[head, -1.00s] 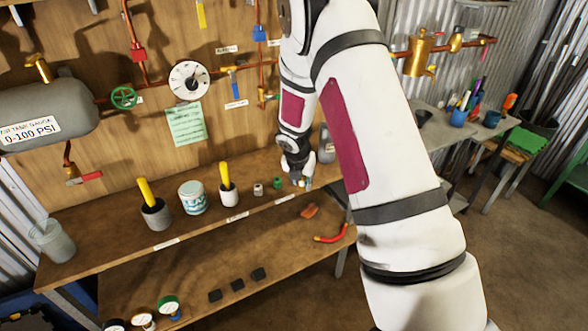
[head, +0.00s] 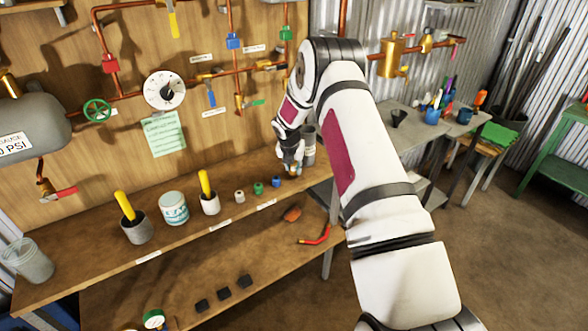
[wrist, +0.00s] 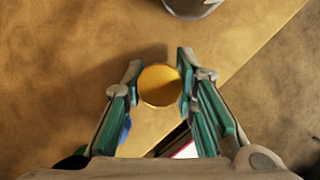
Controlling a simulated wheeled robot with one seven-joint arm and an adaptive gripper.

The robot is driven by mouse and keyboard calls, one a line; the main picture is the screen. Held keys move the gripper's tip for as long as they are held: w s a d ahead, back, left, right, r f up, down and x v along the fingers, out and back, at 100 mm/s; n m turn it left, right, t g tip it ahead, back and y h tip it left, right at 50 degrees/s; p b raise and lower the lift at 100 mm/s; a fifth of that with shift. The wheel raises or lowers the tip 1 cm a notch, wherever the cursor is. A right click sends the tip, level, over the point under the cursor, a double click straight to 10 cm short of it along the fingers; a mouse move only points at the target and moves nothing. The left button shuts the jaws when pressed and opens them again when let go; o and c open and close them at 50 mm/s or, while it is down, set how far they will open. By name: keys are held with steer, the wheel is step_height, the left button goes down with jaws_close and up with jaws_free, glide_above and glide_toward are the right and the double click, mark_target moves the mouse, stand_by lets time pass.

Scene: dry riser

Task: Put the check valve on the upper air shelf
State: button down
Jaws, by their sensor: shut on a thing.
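A round brass-coloured piece (wrist: 158,85), which I take to be the check valve, sits between the fingertips of my gripper (wrist: 158,83) in the wrist view. My gripper is shut on it, just over the wooden bench top (wrist: 60,70). I cannot tell whether it touches the bench. In the head view my gripper (head: 291,166) is low at the right end of the bench, and it mostly hides the piece. A small shelf (head: 450,4) is cut off by the top edge; I cannot tell whether it is the upper air shelf.
A blue fitting (head: 276,181), a green fitting (head: 258,188) and a pale fitting (head: 239,195) stand left of my gripper. A grey container (head: 308,150) stands close behind it. Copper pipes (head: 228,60) and a gauge (head: 165,91) line the wall. Several dark blocks lie on the lower shelf.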

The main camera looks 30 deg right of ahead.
steer(key=shift+f, duration=0.6)
steer(key=shift+f, duration=0.1)
steer(key=c, duration=1.3)
jaws_free()
steer(key=shift+f, duration=0.1)
